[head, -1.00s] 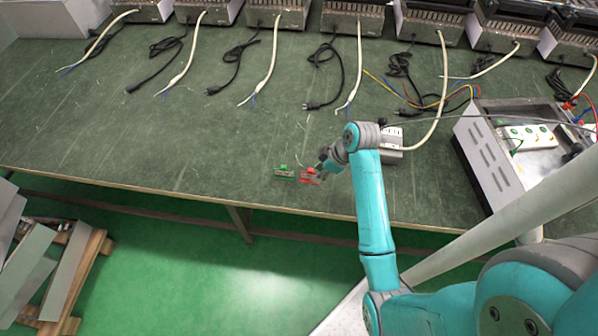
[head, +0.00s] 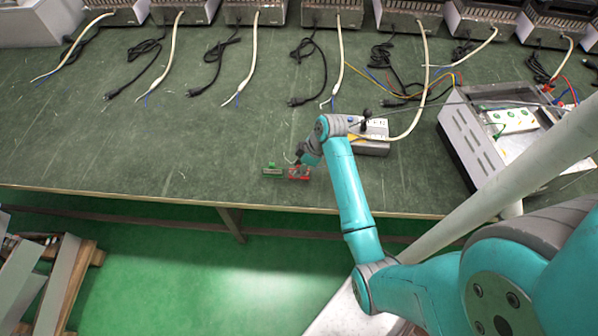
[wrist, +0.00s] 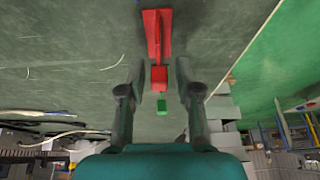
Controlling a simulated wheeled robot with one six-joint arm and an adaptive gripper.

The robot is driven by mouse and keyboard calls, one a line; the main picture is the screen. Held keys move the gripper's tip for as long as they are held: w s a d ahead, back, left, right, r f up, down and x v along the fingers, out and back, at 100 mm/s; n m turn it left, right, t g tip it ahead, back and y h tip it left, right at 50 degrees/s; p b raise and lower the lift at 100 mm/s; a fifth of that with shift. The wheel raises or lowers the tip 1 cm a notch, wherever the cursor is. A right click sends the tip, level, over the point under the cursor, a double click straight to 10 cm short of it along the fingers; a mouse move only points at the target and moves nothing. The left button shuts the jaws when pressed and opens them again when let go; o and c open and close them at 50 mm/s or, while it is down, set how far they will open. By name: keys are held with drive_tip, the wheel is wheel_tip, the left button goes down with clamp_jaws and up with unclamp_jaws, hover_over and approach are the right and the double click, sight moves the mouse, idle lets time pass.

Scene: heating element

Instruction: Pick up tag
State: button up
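A small red tag (head: 299,174) lies near the front edge of the green table. It also shows in the wrist view as a red strip (wrist: 157,32) with a red block. A green tag (head: 272,170) lies just left of the red one in the head view; a small green block (wrist: 161,106) shows below the red block in the wrist view. My gripper (wrist: 160,66) is open, its two dark fingers on either side of the red block in the picture. I cannot tell whether they touch it. In the head view my wrist hangs just above the red tag and partly hides it.
Heating units with white and black cables stand along the back of the table (head: 130,135). A grey power box (head: 372,137) and an open metal case (head: 470,135) stand to the right. Metal panels (head: 45,285) lie on the floor, lower left.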

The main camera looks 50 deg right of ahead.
drive_tip(key=shift+x, duration=1.4)
clamp_jaws()
